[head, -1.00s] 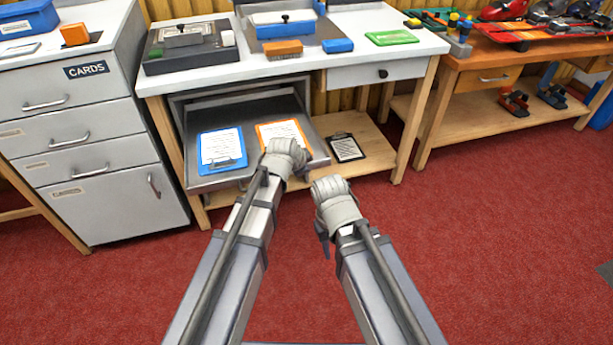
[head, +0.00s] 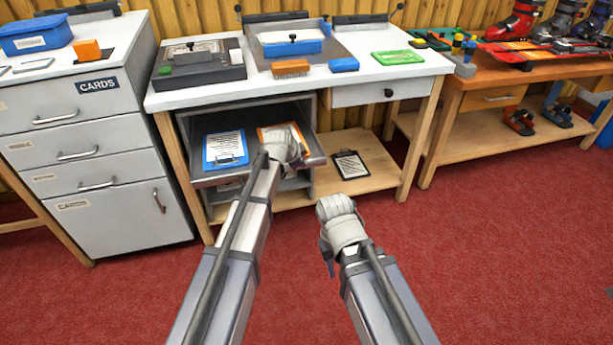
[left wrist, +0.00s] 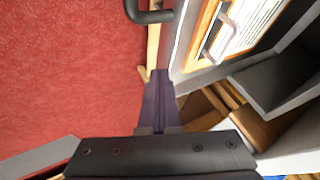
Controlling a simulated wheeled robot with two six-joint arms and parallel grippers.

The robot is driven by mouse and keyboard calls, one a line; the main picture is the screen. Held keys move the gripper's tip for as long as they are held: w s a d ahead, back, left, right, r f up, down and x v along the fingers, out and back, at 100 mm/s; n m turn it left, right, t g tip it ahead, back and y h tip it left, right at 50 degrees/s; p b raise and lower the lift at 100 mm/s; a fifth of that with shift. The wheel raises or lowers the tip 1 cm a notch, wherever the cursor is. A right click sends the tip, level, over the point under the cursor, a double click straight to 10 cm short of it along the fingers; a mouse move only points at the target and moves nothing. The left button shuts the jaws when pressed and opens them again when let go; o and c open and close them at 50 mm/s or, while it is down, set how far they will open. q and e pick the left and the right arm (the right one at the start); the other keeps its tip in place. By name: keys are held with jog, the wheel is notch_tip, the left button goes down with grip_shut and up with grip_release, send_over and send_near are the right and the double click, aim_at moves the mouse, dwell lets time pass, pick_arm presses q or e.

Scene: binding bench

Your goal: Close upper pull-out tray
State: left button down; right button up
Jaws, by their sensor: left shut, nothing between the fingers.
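The upper pull-out tray (head: 212,177) is a grey metal tray under the white bench top, partly out of its housing. A blue clipboard (head: 226,149) and an orange clipboard (head: 266,135) lie in it. My left gripper (head: 290,147) is at the tray's front edge, right of its middle, and hides part of the orange clipboard. In the left wrist view its fingers (left wrist: 158,95) are shut and empty, close to the tray front (left wrist: 200,78); contact is not clear.
A lower unit (head: 290,186) shows below the tray. A black clipboard (head: 350,164) lies on the wooden shelf to the right. A grey card cabinet (head: 110,180) stands at the left. The red floor in front is clear.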

pick_arm(q)
jog(key=w+a, duration=0.2)
jog(key=w, duration=0.4)
jog(key=w+a, duration=0.2)
jog(key=w, duration=0.5)
jog(key=w+a, duration=0.2)
jog(key=w, duration=0.5)
jog(key=shift+a, duration=0.25)
jog(key=shift+w+a+r, duration=0.1)
jog(key=shift+w, duration=0.2)
jog(key=shift+w, duration=0.1)
